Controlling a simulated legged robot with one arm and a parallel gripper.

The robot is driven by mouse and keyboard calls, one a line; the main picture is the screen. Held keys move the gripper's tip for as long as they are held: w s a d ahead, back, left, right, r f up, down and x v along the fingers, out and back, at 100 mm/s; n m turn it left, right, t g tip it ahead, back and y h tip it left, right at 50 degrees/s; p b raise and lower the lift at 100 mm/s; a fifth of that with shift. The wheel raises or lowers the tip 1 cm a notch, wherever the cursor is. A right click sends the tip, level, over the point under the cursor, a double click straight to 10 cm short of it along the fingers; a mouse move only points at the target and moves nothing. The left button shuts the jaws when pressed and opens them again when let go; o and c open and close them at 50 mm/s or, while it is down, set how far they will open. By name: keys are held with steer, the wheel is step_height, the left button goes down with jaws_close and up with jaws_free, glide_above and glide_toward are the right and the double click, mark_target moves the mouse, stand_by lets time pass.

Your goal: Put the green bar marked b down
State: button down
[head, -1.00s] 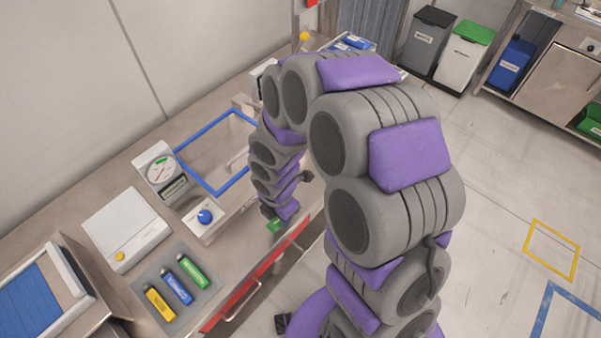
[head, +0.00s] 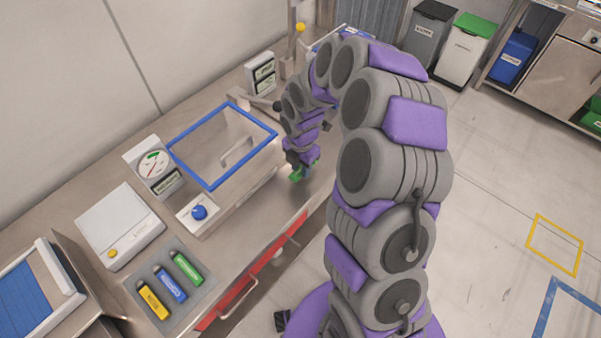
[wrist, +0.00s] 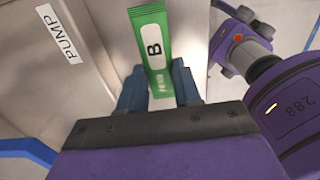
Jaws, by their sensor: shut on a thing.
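In the wrist view, the green bar marked B (wrist: 153,48) sits between the two blue fingers of my gripper (wrist: 160,88), which is shut on it. The bar has a white label with a black B. In the head view, my gripper (head: 298,168) is low over the steel counter, right of the blue-framed box, with a bit of the green bar (head: 296,176) showing beneath it. I cannot tell whether the bar touches the counter.
The blue-framed clear box (head: 222,140) stands left of my gripper. A gauge (head: 155,165) and blue knob (head: 199,212) are beside it. A grey tray (head: 200,300) holds yellow, blue and green pieces. A red strip (head: 262,262) runs along the counter front. A PUMP label (wrist: 58,34) is near.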

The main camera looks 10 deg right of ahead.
mark_target(300, 170)
step_height(300, 170, down, 4)
steer(key=shift+r+b, duration=0.25)
steer(key=shift+b, duration=0.25)
steer(key=shift+a, duration=0.1)
steer(key=shift+r, duration=0.1)
steer(key=c, duration=0.8)
jaws_free()
